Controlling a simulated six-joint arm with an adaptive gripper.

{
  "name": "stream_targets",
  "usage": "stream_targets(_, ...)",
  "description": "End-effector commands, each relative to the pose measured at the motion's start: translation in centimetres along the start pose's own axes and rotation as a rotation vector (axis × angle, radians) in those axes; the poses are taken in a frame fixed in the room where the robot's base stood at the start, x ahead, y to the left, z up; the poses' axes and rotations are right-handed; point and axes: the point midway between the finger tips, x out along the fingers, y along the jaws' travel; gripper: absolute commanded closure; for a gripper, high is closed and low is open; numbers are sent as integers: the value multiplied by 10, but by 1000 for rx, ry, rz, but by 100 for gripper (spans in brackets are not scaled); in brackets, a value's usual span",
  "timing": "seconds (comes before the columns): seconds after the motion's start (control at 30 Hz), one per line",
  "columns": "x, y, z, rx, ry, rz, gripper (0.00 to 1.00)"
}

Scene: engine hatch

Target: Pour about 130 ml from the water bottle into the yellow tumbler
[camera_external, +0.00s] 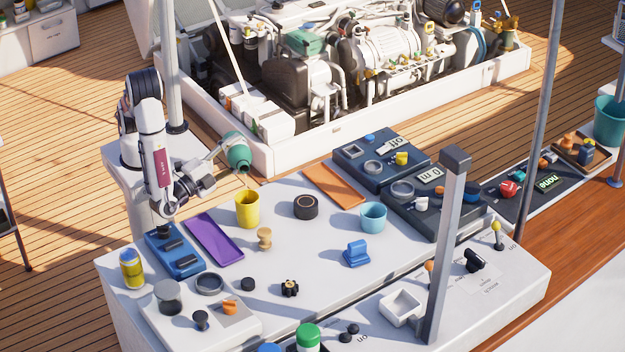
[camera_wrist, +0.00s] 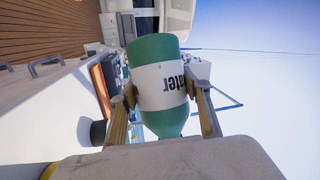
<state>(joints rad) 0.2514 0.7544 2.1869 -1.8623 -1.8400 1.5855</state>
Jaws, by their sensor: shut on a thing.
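The green water bottle (camera_external: 237,152) is tilted, its neck pointing down toward the yellow tumbler (camera_external: 247,209). The tumbler stands upright on the white table, and the bottle's mouth is above it and apart from it. I cannot make out a stream of water or the level in the tumbler. My gripper (camera_external: 226,150) is shut on the bottle. In the wrist view the bottle (camera_wrist: 161,88) shows a white label reading "ater" between the two fingers of my gripper (camera_wrist: 165,100).
A purple tray (camera_external: 213,238) and a wooden knob-like piece (camera_external: 264,238) are near the tumbler. A black round puck (camera_external: 306,207) and a light-blue cup (camera_external: 373,216) stand to its right. A yellow can (camera_external: 132,268) is at the left edge. A grey post (camera_external: 448,250) rises at the front right.

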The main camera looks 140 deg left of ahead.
Motion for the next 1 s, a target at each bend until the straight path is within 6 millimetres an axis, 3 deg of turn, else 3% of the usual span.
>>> stream_targets(1.0,6,-12,9,94,28,-39,84)
